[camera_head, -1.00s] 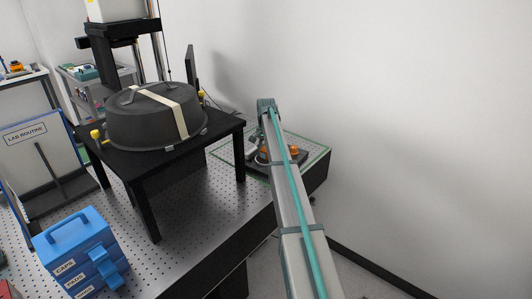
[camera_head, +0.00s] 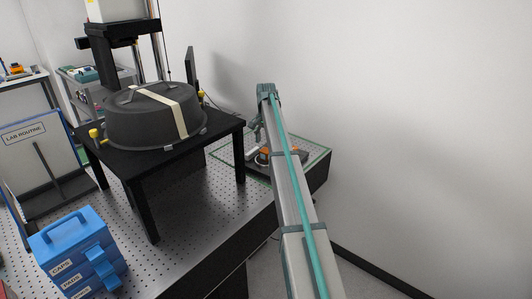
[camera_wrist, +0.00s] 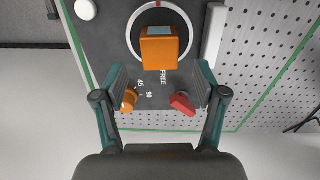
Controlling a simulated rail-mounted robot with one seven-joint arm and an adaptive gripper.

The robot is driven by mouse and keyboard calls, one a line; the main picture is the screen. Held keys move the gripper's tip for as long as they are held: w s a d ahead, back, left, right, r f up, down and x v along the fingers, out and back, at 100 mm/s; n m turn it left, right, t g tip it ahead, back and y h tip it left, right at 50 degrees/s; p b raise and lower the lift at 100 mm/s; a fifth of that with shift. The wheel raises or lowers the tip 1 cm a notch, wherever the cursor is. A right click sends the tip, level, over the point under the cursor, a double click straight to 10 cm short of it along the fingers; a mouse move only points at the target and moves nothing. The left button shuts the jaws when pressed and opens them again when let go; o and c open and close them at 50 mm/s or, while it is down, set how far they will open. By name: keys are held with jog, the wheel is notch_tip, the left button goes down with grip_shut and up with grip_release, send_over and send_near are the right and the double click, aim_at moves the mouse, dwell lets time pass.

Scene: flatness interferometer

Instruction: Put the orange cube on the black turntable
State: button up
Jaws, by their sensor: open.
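The orange cube (camera_wrist: 159,52), with a grey-blue patch toward its far edge, sits on the black turntable (camera_wrist: 138,34) in the wrist view. The turntable has a white ring around it, and the cube's near side covers part of this ring. In the head view the cube (camera_head: 265,150) is small and partly hidden by my arm. My gripper (camera_wrist: 160,82) is open and empty. Its fingers are apart from the cube, on the near side of it in the wrist view. In the head view my gripper (camera_head: 257,131) hangs above the turntable's base.
The dark base plate (camera_wrist: 155,84) carries an orange knob (camera_wrist: 129,100), a red lever (camera_wrist: 182,103) and "FREE", "45", "90" marks. A white bar (camera_wrist: 214,35) lies right of the turntable. A black stand (camera_head: 165,142) with a large dark dome (camera_head: 150,120) stands left of my arm.

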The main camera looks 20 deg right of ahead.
aim_at(266, 150)
notch_tip(266, 150, up, 6)
jog(key=shift+b, duration=0.5)
